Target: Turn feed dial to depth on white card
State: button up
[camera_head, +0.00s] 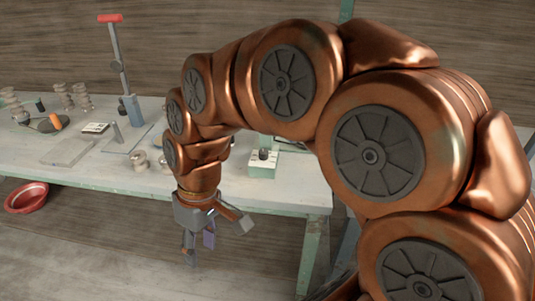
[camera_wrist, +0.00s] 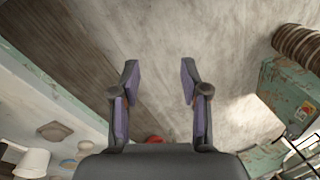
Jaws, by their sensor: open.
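My gripper (camera_head: 217,243) hangs open and empty in front of the bench's front edge, below the level of the top. In the wrist view my gripper (camera_wrist: 160,78) has its two purple-padded fingers apart with nothing between them. A small pale green block with a dark round knob (camera_head: 263,153), possibly the feed dial, sits near the bench's front edge, beyond my gripper and to its right. A small white card-like piece with dark marks (camera_head: 95,128) lies on the bench at left. Its writing is too small to read.
The long pale bench (camera_head: 110,176) holds spool-like pieces (camera_head: 78,95), flat plates (camera_head: 68,151) and an upright red-topped lever (camera_head: 116,60). A red bowl (camera_head: 27,198) stands low at left. The wooden floor below the gripper is clear.

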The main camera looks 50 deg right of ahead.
jog(key=w+d+r+n+t+y, duration=0.15)
jog(key=w+d, duration=0.35)
jog(key=w, duration=0.5)
jog(key=t+b, duration=0.3)
jog(key=t, duration=0.4)
send_over(265, 151)
jog(key=s+d, duration=0.2)
jog(key=s, duration=0.3)
notch_tip(265, 151, down, 6)
jog(key=p+x, duration=0.2)
jog(key=x, duration=0.5)
jog(key=shift+w+a+f, duration=0.1)
jog(key=shift+w+f, duration=0.1)
jog(key=shift+w, duration=0.15)
grip_shut()
